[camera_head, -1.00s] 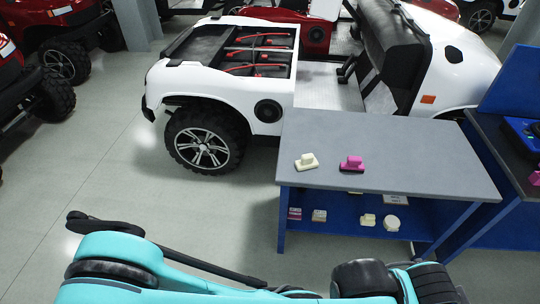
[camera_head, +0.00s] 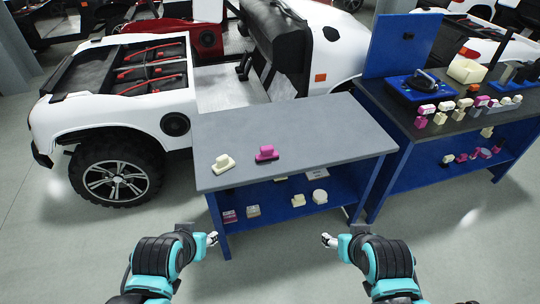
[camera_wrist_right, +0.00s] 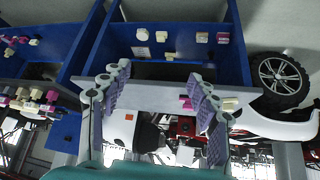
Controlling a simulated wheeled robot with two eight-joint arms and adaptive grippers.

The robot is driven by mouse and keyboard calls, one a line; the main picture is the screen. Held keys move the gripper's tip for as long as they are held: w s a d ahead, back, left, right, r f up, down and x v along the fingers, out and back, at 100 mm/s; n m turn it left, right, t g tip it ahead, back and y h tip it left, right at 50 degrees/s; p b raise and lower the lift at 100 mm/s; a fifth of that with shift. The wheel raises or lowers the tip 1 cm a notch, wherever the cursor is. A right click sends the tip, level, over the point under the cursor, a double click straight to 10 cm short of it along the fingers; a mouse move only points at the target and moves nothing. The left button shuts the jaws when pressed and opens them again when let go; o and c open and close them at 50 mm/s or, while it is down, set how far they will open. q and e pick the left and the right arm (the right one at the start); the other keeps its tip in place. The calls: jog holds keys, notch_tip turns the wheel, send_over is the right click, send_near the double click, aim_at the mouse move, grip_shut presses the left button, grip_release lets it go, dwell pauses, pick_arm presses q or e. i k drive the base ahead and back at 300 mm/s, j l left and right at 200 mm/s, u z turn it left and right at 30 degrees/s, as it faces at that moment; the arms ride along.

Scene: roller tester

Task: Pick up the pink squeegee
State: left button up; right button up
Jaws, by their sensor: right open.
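The pink squeegee (camera_head: 266,154) stands on the grey top of the near blue table (camera_head: 300,120) in the head view, to the right of a cream squeegee-like piece (camera_head: 222,163). My left gripper (camera_head: 212,239) is low in front of the table's left leg, apart from the table; its jaw state is too small to tell. My right gripper (camera_head: 328,240) is in front of the table, below the top, apart from the squeegee. In the right wrist view its two fingers (camera_wrist_right: 157,73) are spread and empty.
The lower shelf (camera_head: 275,195) holds several small boxes and pieces. A second blue workbench (camera_head: 380,95) on the right carries a blue tray and several pink and cream items. A white vehicle (camera_head: 75,105) stands behind the table. The floor at left is clear.

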aim_at(268, 154)
jog(key=u, duration=5.5)
jog(key=z, duration=5.45)
jog(key=i+j+z, duration=0.45)
jog(key=k+l, duration=0.05)
jog(key=k, duration=0.05)
